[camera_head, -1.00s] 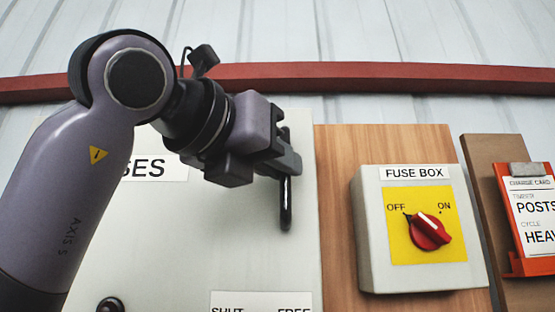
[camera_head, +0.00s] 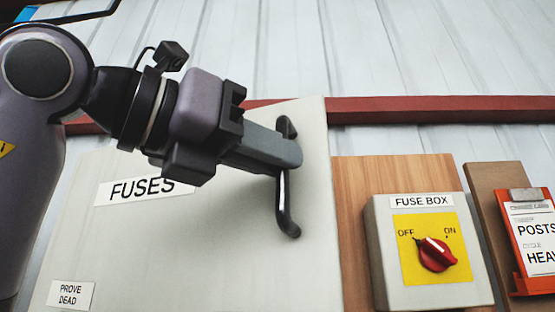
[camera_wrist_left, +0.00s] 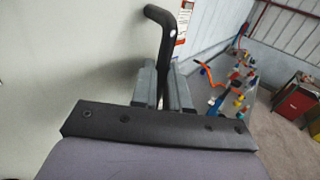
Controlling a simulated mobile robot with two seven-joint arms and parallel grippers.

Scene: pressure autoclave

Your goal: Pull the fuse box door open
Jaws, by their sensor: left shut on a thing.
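The fuse box door (camera_head: 235,235) is a pale panel labelled FUSES in the head view. Its right edge stands out from the wooden backboard, so it looks swung partly open. A black bar handle (camera_head: 288,212) is fixed near that right edge. My left gripper (camera_head: 290,155) is shut on the handle, with the handle's ends showing above and below the fingers. In the left wrist view the handle (camera_wrist_left: 160,35) rises from between the grey fingers (camera_wrist_left: 162,90) beside the pale door face. My right gripper is not in view.
A switch box (camera_head: 432,295) labelled FUSE BOX, with a red OFF/ON knob (camera_head: 437,254), is on the wooden backboard (camera_head: 352,215) to the right. Further right is an orange card holder (camera_head: 530,285). A red rail (camera_head: 440,109) crosses the wall behind.

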